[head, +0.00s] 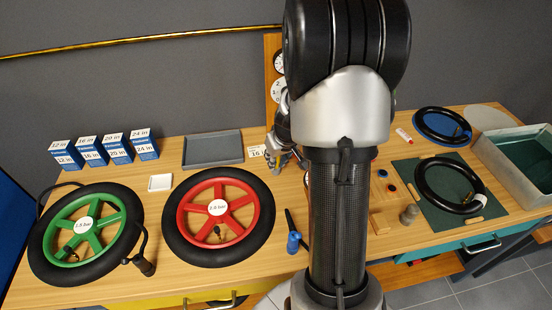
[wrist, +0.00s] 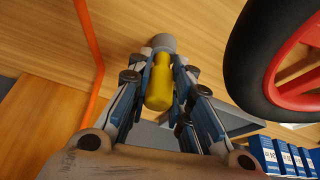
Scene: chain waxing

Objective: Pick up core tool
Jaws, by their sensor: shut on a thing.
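In the wrist view a yellow tool (wrist: 160,85) with a grey round end (wrist: 164,42) lies between the fingers of my gripper (wrist: 158,80); I take it to be the core tool. My gripper is shut on its yellow part, and the grey end sticks out past the fingers. In the head view my gripper (head: 283,158) is above the workbench behind the red wheel, partly hidden by my arm. The tool cannot be made out there. Whether it touches the bench is not clear.
A red wheel (head: 181,217) and a green wheel (head: 50,248) lie at the left. A grey tray (head: 212,149) and blue boxes (head: 145,146) stand behind them. A blue-topped item (head: 293,242) is near the front. A green mat (head: 436,217) with a black tyre is at the right.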

